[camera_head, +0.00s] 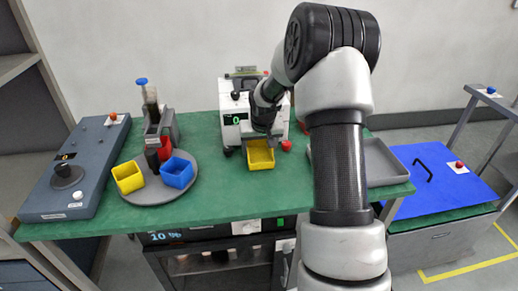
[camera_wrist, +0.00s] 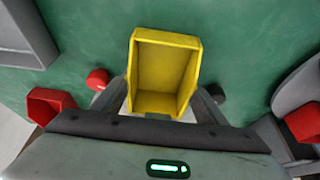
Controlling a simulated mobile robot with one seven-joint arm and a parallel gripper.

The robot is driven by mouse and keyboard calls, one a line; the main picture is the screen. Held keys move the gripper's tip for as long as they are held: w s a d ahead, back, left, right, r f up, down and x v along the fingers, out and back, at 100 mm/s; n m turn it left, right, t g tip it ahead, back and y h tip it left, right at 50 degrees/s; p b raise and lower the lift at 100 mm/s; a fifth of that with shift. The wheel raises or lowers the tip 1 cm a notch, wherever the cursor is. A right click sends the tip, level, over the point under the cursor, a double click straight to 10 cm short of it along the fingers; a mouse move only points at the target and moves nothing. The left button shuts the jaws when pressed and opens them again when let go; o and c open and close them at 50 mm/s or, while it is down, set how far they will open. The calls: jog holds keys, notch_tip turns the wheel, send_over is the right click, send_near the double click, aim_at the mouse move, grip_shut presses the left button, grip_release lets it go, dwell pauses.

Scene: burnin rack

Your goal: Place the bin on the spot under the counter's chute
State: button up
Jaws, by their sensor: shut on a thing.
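A yellow bin (camera_head: 261,157) is at the front of the white counter (camera_head: 232,118), which has a green digit display. My gripper (camera_head: 264,138) is above and behind the bin and shut on its near wall, as the wrist view shows. There the open, empty bin (camera_wrist: 165,72) sits between the two fingers of my gripper (camera_wrist: 165,105). I cannot tell whether the bin's base touches the green table. The chute and the spot under it are hidden behind my arm and gripper.
A round grey tray (camera_head: 143,194) at left holds another yellow bin (camera_head: 128,178), a blue bin (camera_head: 177,172) and a dark red thing. A grey-blue console (camera_head: 75,172) lies farther left. A red knob (camera_head: 286,146) is right of the held bin. A grey tray (camera_head: 381,165) stands right.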

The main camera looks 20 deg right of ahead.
jog(key=shift+f, duration=0.25)
jog(key=o, duration=1.1)
jog(key=shift+r, duration=0.1)
jog(key=shift+r, duration=0.35)
jog(key=p+v, duration=0.1)
jog(key=v, duration=1)
jog(key=shift+s+a+r, duration=0.1)
jog(key=shift+s+r, duration=0.05)
jog(key=shift+r, duration=0.15)
